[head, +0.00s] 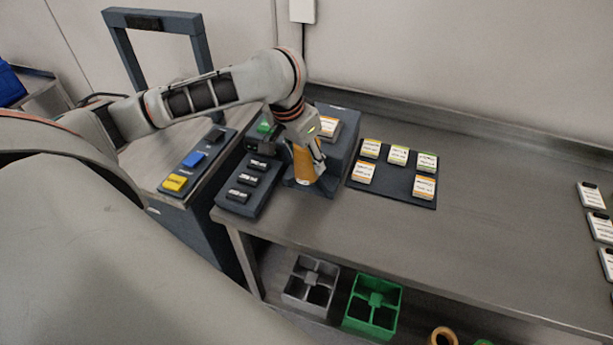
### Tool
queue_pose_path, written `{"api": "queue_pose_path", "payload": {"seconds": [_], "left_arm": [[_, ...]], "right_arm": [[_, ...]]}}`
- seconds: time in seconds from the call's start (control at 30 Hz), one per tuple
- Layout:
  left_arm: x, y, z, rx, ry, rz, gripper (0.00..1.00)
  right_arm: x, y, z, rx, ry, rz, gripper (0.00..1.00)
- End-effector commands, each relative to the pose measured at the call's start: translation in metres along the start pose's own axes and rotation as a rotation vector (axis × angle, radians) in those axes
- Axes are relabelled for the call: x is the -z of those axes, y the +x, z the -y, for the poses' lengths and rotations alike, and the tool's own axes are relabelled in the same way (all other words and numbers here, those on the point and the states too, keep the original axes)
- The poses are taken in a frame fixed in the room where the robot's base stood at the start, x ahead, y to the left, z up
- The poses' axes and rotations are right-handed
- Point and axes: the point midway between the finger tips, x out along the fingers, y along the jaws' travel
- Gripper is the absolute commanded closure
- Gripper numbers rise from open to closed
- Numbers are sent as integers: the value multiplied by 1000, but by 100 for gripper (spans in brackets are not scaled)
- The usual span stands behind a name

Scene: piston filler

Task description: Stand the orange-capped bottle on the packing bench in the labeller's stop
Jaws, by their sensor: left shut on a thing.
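My left gripper (304,148) reaches down over the bench and is shut on the upper part of an upright orange-amber bottle (304,167). The fingers hide the bottle's top, so its cap cannot be made out. The bottle's lower end is at a dark holder (326,184) in front of a dark grey box-shaped unit (345,146), which looks like the labeller and its stop. I cannot tell whether the bottle's base touches the bottom of the holder. My right gripper is not in view.
A dark mat (392,190) with several labelled packs lies to the right. A dark tray (240,200) with small black pieces is at the left. A button panel (192,163) stands further left. The bench (500,205) is clear in the middle right. Grey (296,292) and green (349,322) crates sit below.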

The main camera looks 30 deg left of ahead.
Motion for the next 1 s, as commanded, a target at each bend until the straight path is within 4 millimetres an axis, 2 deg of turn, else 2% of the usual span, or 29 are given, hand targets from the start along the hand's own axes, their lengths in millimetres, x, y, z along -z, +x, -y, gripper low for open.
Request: {"api": "queue_pose_path", "payload": {"seconds": [0.1, 0.33, 0.53, 1.0], "left_arm": [[-6, 18, 0, -2, -2, 0, 91], [-11, 35, 0, -1, -1, 0, 91], [-18, 60, 0, -1, 0, -1, 91], [-20, 67, 0, 1, 0, -2, 91]], "right_arm": [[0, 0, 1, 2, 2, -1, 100], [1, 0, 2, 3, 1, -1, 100], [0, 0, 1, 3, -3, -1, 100], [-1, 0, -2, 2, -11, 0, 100]]}}
